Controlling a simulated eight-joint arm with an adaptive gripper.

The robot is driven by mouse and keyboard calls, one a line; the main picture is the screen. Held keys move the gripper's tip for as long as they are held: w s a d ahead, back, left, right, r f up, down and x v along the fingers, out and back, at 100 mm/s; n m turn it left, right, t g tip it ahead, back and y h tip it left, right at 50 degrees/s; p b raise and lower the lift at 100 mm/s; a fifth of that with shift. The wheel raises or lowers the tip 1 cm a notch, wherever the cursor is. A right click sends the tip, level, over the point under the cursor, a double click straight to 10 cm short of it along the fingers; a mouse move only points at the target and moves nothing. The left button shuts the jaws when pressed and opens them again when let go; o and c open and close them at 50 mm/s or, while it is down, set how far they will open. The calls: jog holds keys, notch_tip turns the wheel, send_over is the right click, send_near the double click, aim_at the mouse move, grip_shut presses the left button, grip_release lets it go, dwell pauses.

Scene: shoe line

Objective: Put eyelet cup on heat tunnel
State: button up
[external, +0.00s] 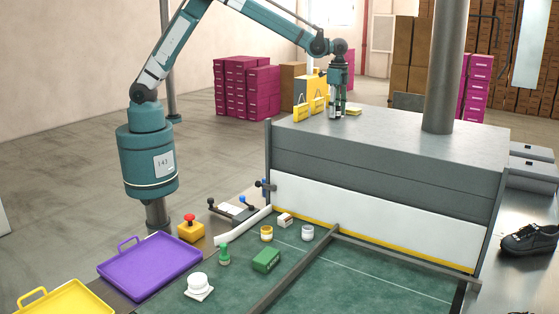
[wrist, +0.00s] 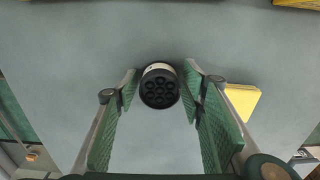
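The heat tunnel (external: 390,150) is the large grey box with a white front and a round chimney. My gripper (external: 338,114) points down at its top, near the back left corner. In the wrist view the eyelet cup (wrist: 160,88), a small round dark cup with several round black hollows in its top and a pale band at its rim, lies between the fingertips of my gripper (wrist: 161,80). Narrow gaps show between the cup and both fingers, so the gripper looks open around it. The cup appears to stand on the grey top; its underside is hidden.
The chimney (external: 447,70) rises to the right. Below are a purple tray (external: 150,268), a red-button box (external: 190,229) and several small items on the green belt.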

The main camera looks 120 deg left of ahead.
jog(key=shift+r, duration=0.15)
dwell(0.3)
notch_tip(320, 180, up, 12)
jog(key=b, duration=0.1)
dwell(0.5)
dwell(0.6)
